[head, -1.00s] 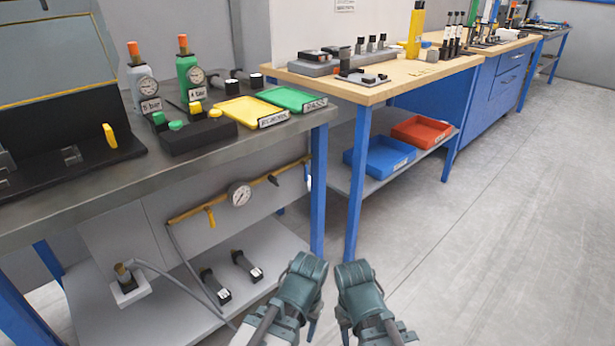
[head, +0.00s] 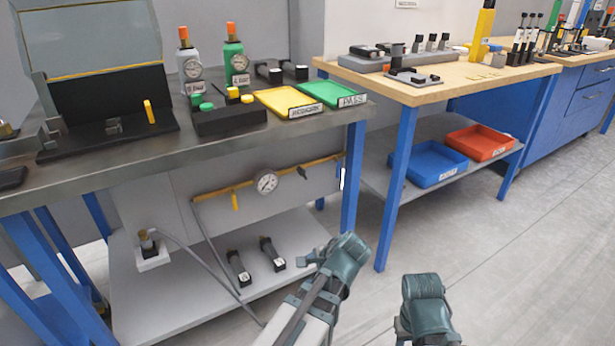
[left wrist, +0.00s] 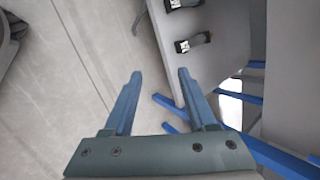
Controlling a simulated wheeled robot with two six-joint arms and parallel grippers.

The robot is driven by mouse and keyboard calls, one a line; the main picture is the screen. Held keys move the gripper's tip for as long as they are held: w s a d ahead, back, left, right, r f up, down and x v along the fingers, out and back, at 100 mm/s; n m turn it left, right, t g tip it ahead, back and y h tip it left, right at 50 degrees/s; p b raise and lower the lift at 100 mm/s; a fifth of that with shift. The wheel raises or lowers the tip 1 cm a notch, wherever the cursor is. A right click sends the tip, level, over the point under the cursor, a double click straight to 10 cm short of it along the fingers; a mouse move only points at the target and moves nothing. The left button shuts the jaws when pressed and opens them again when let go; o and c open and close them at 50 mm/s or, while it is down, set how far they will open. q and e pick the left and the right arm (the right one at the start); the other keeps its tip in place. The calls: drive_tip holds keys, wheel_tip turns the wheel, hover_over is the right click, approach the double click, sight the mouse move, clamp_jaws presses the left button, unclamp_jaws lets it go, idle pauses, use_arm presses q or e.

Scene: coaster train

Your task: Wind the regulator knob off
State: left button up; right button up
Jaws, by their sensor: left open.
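Two bottle-shaped units with round gauges and orange tops stand on the bench: a grey one (head: 190,68) and a green one (head: 236,63). A brass pipe under the bench carries a round gauge (head: 267,182) and a yellow lever (head: 235,201). I cannot tell which part is the regulator knob. My left gripper (head: 313,257) is low in front of the lower shelf, apart from all of these. In the left wrist view its blue fingers (left wrist: 159,76) are spread with nothing between them. My right arm shows at the bottom, but its fingers are hidden.
The lower shelf (head: 195,312) holds two dark fittings (head: 238,268) and a white block (head: 152,258) with a hose. On the bench are a black block with green buttons (head: 228,118), a yellow tray (head: 268,101) and a green tray (head: 322,90). Floor at right is clear.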

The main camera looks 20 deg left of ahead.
use_arm(q)
drive_tip(key=w+d+r+m+t+y, duration=0.1)
drive_tip(key=w+r+m+t+y, duration=0.3)
drive_tip(key=r+m, duration=0.4)
drive_tip(key=w+d+r+m+t+y, duration=0.1)
drive_tip(key=w+r+m+t+y, duration=0.2)
drive_tip(key=r+m, duration=0.6)
drive_tip(key=shift+w+d+r+t+y, duration=0.2)
drive_tip(key=shift+w+r+t+y, duration=0.2)
drive_tip(key=shift+w, duration=0.7)
